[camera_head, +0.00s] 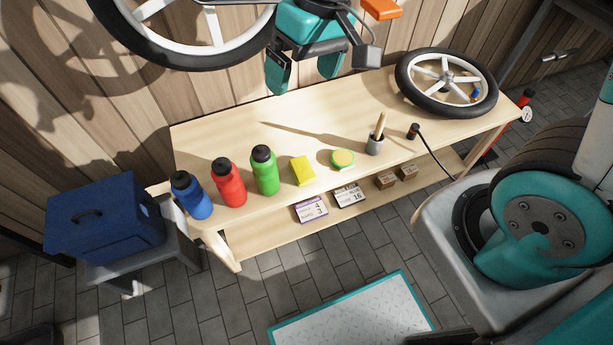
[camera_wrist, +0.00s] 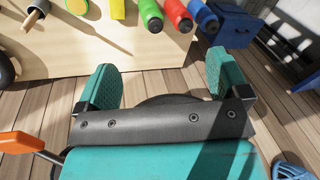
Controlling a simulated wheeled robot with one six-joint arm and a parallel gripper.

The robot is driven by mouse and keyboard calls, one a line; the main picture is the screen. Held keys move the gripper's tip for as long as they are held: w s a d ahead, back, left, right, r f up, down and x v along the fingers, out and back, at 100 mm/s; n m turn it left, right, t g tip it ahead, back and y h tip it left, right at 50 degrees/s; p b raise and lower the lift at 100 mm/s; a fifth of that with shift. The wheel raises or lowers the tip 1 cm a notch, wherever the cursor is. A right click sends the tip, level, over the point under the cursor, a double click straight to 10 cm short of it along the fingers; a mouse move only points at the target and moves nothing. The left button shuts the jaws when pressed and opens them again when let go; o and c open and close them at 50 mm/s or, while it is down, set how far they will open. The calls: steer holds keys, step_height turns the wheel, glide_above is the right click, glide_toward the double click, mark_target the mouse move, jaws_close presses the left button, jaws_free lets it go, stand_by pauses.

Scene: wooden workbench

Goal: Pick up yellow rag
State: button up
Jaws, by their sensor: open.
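The yellow rag (camera_head: 302,170) lies on the wooden workbench (camera_head: 270,130), between a green bottle (camera_head: 264,171) and a round yellow-green tin (camera_head: 343,159). In the wrist view the rag (camera_wrist: 117,9) shows at the top edge, partly cut off. My gripper (camera_head: 304,77) is open and empty. In the head view it appears above the rag, near the back edge of the bench, and apart from it. In the wrist view its two teal fingers (camera_wrist: 160,78) stand wide apart with nothing between them.
A red bottle (camera_head: 228,183) and a blue bottle (camera_head: 191,195) stand left of the green one. A grey cup with a brush (camera_head: 375,145), a dark-headed hose (camera_head: 413,131) and a wheel (camera_head: 446,82) are to the right. The bench behind the rag is clear.

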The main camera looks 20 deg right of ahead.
steer(key=w+d+f+m+h+b, duration=0.1)
steer(key=w+d+f+m+b, duration=0.15)
steer(key=w+f, duration=0.65)
steer(key=w+d+f+m+h+b, duration=0.15)
steer(key=f+b, duration=0.25)
steer(key=f, duration=1.2)
steer(key=b, duration=0.2)
glide_above(302, 167)
step_height(302, 167, down, 12)
steer(key=shift+s+f, duration=0.15)
steer(key=shift+f, duration=0.1)
steer(key=shift+f+b, duration=0.35)
steer(key=shift+f, duration=2.6)
steer(key=c, duration=1)
